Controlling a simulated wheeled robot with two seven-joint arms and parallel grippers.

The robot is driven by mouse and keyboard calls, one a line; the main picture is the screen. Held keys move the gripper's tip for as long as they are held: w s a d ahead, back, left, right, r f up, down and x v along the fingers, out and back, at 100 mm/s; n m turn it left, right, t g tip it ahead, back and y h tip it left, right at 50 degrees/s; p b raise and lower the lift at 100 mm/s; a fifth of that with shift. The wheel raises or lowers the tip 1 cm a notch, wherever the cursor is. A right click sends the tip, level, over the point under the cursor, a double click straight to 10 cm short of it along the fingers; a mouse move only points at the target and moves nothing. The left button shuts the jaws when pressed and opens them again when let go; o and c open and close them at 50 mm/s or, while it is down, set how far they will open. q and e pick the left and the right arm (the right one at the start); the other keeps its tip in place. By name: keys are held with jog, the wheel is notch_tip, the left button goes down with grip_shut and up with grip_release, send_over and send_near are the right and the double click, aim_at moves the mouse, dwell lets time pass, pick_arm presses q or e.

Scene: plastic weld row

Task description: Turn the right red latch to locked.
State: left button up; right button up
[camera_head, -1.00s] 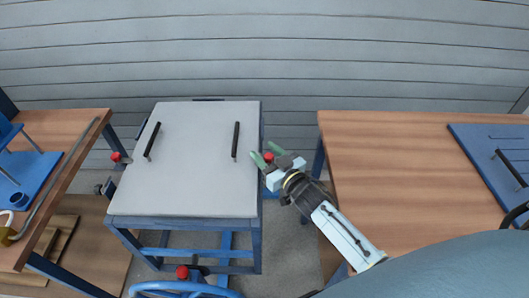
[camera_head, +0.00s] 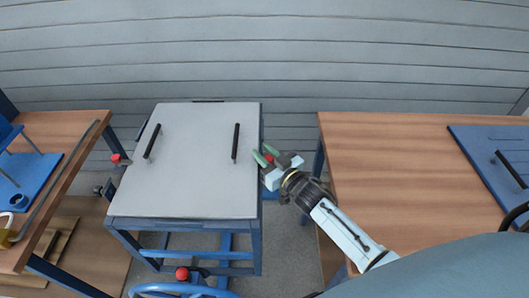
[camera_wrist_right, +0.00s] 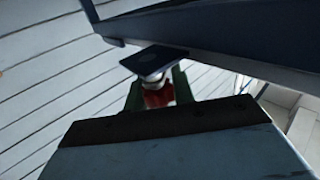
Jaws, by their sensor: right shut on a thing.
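The right red latch (camera_head: 269,157) is at the right edge of the grey-topped stand (camera_head: 195,185). My right gripper (camera_head: 267,155) is there, its green fingers on either side of the red knob. In the right wrist view the red latch (camera_wrist_right: 158,95) sits between the two green fingers (camera_wrist_right: 157,92), under a dark plate, and the gripper is shut on it. The fingers hide part of the latch, so its turn angle is hard to tell. A left red latch (camera_head: 116,158) is at the stand's left edge. My left gripper is not in view.
Two black handles stand on the grey top, one at the left (camera_head: 152,141) and one at the right (camera_head: 236,141). A wooden table (camera_head: 400,180) is close on the right. Another red knob (camera_head: 182,273) is at the front, above a blue curved tube.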

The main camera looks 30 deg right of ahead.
jog(key=shift+r+n+y, duration=0.1)
jog(key=shift+n+y, duration=0.5)
jog(key=shift+y, duration=0.1)
jog(key=shift+a+n+g+y+p, duration=0.1)
jog(key=shift+n+g+y+p, duration=0.25)
jog(key=shift+n+g+y, duration=0.6)
jog(key=n+y, duration=0.1)
jog(key=y, duration=0.1)
jog(key=shift+s+a+g+y, duration=0.1)
jog(key=shift+g+y, duration=0.25)
jog(key=shift+n+y+b, duration=0.4)
jog(key=shift+n, duration=0.05)
jog(key=shift+a+n+g+y, duration=0.1)
jog(key=shift+n+g+y, duration=0.2)
jog(key=shift+g+y, duration=0.15)
jog(key=shift+s+a+n+g+y+b, duration=0.15)
jog(key=shift+n+g+y+b, duration=0.6)
jog(key=shift+g+y, duration=0.15)
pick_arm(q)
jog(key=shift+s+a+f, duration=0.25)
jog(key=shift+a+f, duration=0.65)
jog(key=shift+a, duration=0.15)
pick_arm(e)
jog(key=shift+s+a+n+g+y, duration=0.1)
jog(key=shift+n+g+y, duration=0.15)
jog(key=shift+g, duration=0.1)
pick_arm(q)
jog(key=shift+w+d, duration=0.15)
